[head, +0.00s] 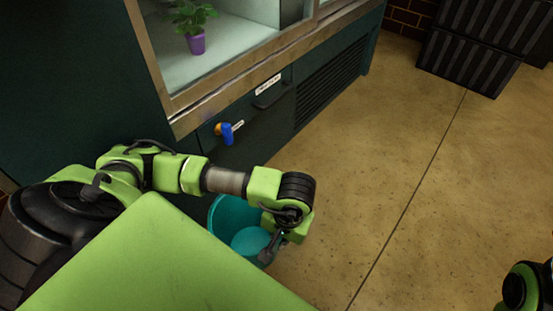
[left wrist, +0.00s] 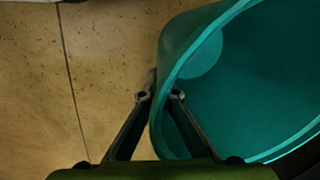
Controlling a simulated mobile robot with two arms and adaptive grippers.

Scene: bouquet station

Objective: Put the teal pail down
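The teal pail (head: 225,215) shows in the head view beside the dark green cabinet front, partly hidden by my left arm. Its open mouth faces up toward the camera, and a lighter round patch shows inside. My left gripper (head: 269,249) is at the pail's right rim. In the left wrist view the pail (left wrist: 255,75) fills the right side. The left gripper's fingers (left wrist: 160,96) stand on either side of its wall, one outside and one inside, shut on it. I cannot tell whether the pail's bottom touches the floor. My right gripper is out of view.
The dark green cabinet (head: 330,85) has a glazed display above with a plant in a purple pot (head: 196,43). Black ribbed crates (head: 470,60) stand at the back right. The tan floor (head: 370,170) between is clear.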

